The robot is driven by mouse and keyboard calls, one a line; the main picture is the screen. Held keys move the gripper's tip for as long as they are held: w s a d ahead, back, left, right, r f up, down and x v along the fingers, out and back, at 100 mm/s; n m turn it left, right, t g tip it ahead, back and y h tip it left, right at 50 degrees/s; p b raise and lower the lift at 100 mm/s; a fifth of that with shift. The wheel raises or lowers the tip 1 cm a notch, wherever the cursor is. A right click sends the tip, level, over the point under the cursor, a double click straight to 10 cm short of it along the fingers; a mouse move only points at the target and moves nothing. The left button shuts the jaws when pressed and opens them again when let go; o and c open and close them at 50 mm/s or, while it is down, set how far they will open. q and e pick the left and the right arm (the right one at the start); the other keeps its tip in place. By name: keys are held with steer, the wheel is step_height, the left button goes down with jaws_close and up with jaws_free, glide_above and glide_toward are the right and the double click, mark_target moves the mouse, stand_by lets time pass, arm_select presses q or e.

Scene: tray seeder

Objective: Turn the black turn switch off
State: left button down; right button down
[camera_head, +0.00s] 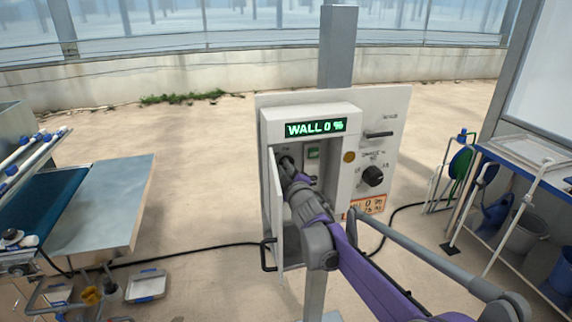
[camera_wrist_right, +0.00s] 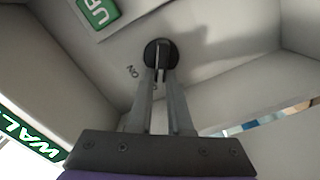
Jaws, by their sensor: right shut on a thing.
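The black turn switch (camera_wrist_right: 160,54) is a round knob with a raised bar on the back wall of the open control box (camera_head: 265,118). In the right wrist view my right gripper (camera_wrist_right: 160,75) has both fingers closed around the bar. A marking reading "ON" is beside the switch, and another marking is partly hidden behind the fingers. In the head view my right gripper (camera_head: 288,165) reaches into the box and covers most of the switch. My left gripper is not in view.
The box door (camera_head: 275,205) hangs open at the left with a black handle. A display (camera_head: 316,128) above reads "WALL 0 %". A larger black knob (camera_head: 373,176) and a lever (camera_head: 379,134) sit on the panel's right. A shelf rack stands at the right.

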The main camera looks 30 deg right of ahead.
steer(key=shift+n, duration=0.3)
steer(key=shift+f, duration=0.1)
steer(key=c, duration=0.8)
jaws_free()
steer(key=shift+c, duration=0.2)
steer(key=shift+s, duration=0.1)
steer(key=b+v, duration=0.1)
steer(key=v, duration=0.9)
steer(key=shift+s, duration=0.35)
